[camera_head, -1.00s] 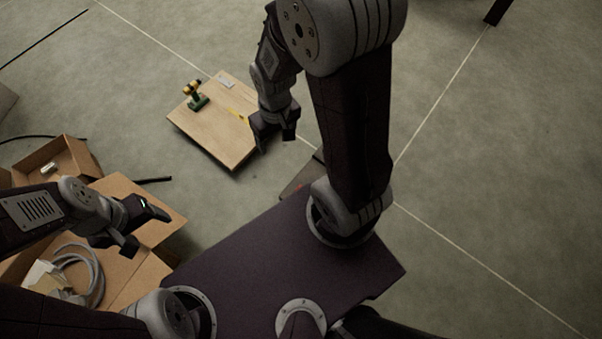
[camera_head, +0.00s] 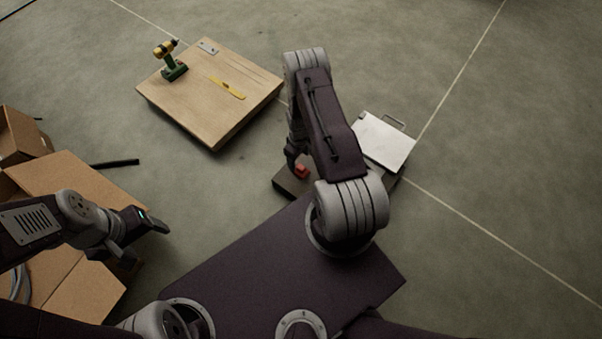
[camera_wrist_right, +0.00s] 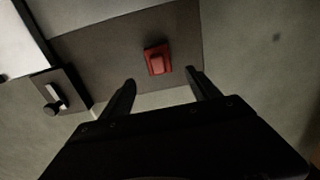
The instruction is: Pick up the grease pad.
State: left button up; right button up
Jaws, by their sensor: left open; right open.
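A small red block, which I take to be the grease pad (camera_head: 302,171), lies on a flat dark grey-brown surface (camera_head: 281,183) just beyond my base. In the right wrist view, the red pad (camera_wrist_right: 158,59) is whole and unobstructed, with a raised middle. My right gripper (camera_head: 292,163) is beside it in the head view. In the wrist view, its open, empty fingers (camera_wrist_right: 160,80) point toward the pad, which sits ahead of the gap between the tips. My left gripper (camera_head: 143,239) is open and empty near the cardboard box at left.
A pale metal case (camera_head: 384,143) with a handle stands right of the dark surface; a dark latch-like part (camera_wrist_right: 54,96) shows in the wrist view. A wooden board (camera_head: 205,105) bears a drill (camera_head: 171,62) and a yellow tool (camera_head: 227,88). Cardboard boxes (camera_head: 87,191) fill the left. Floor is clear at right.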

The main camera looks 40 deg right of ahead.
aim_at(301, 167)
notch_tip(301, 167, down, 4)
jog(key=shift+r+b, duration=0.25)
jog(key=shift+b, duration=0.7)
jog(key=f+b, duration=0.4)
jog(key=f, duration=0.1)
jog(key=shift+s+d+f, duration=0.1)
jog(key=shift+s+d, duration=0.1)
jog(key=shift+s, duration=0.1)
jog(key=shift+r, duration=0.2)
jog(key=c, duration=1.5)
